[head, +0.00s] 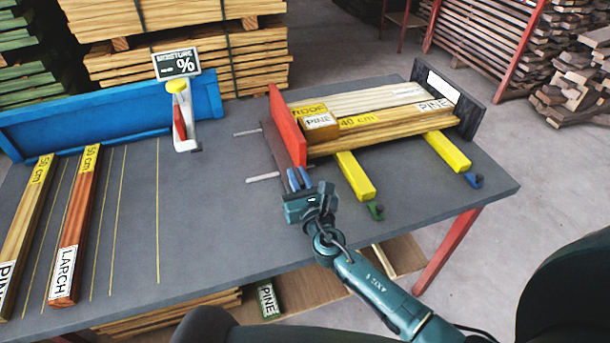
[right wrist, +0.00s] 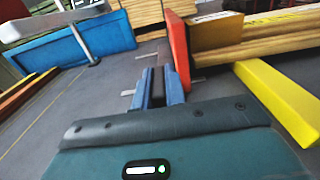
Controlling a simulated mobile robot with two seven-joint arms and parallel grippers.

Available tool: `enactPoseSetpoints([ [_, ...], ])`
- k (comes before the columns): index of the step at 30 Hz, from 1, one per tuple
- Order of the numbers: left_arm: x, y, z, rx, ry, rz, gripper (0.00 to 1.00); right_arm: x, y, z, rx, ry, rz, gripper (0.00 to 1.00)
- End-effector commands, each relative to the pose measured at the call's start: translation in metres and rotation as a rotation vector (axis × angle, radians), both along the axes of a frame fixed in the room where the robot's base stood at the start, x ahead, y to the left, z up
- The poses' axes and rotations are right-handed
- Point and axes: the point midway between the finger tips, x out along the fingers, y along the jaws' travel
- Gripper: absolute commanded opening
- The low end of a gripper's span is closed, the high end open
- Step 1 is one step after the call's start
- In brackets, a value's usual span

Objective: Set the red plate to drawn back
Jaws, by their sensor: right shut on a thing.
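The red plate (head: 287,125) stands upright at the left end of a stack of boards (head: 385,115). It also shows in the right wrist view (right wrist: 180,52). A dark bar (head: 270,142) runs along its left side, and two grey rods stick out to the left. The block labelled PINE (head: 319,124) stands close to the plate; I cannot tell whether they touch. My right gripper (head: 299,178) is at the near end of the plate, its blue fingers shut on the dark bar (right wrist: 157,84) beside it. My left gripper is not in view.
A black end plate (head: 449,97) stands at the right of the stack. Two yellow bars (head: 356,176) lie beneath the boards. A white-based stand (head: 184,142), a blue trough (head: 100,112) and a LARCH board (head: 75,230) are to the left. The grey tabletop between is clear.

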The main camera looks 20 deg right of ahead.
Motion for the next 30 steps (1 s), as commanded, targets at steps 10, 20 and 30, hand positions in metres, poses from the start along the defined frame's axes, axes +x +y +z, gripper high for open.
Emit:
enactPoseSetpoints([
  [10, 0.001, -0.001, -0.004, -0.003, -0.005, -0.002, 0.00, -0.003, 0.083, -0.001, 0.004, 0.001, 0.002, 0.00],
  [20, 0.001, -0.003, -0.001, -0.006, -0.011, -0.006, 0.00, -0.004, 0.094, 0.000, 0.003, 0.002, 0.005, 0.00],
  [30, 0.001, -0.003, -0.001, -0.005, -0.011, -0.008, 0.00, -0.004, 0.093, 0.000, 0.003, 0.002, 0.005, 0.34],
])
